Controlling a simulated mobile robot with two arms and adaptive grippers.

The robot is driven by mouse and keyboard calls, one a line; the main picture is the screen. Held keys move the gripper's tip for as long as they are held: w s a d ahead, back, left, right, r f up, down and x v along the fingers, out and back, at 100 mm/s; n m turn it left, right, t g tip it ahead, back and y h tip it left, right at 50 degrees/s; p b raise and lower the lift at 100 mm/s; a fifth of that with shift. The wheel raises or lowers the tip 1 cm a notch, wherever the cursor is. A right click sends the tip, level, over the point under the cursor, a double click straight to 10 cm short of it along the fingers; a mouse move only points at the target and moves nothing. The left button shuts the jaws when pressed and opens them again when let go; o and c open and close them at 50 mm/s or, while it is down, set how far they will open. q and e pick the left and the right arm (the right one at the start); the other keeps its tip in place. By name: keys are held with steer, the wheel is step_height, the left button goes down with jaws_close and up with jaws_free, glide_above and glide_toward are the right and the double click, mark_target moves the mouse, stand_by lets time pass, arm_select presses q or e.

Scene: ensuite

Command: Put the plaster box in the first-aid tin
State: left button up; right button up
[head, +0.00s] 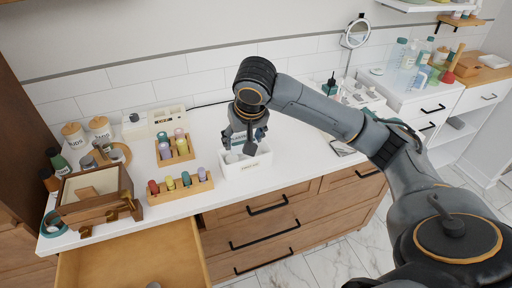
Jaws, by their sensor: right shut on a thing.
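The first-aid tin (248,170) is an open white container with small lettering on its front. It stands on the white counter near the front edge, at the middle of the head view. My right gripper (247,147) points down right over its opening, its fingers low at the rim. It is shut on a small pale thing with some teal, apparently the plaster box (238,140), mostly hidden by the fingers. I cannot tell whether the box touches the tin. Other pale items show inside the tin. My left gripper is not in view.
Racks of small coloured bottles (180,187) stand left of the tin, with a wooden box (95,196) further left. A drawer (135,260) is open below. A round mirror (356,33) and bottles stand to the right. Some counter right of the tin is clear.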

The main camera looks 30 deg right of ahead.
steer(key=w+d+f+p, duration=0.4)
steer(key=w+d+f, duration=0.4)
steer(key=f, duration=0.4)
steer(key=shift+w+d+f, duration=0.25)
steer(key=shift+w+d, duration=0.1)
steer(key=shift+d, duration=0.2)
steer(key=shift+f, duration=0.15)
steer(key=shift+f, duration=0.45)
steer(key=o, duration=0.9)
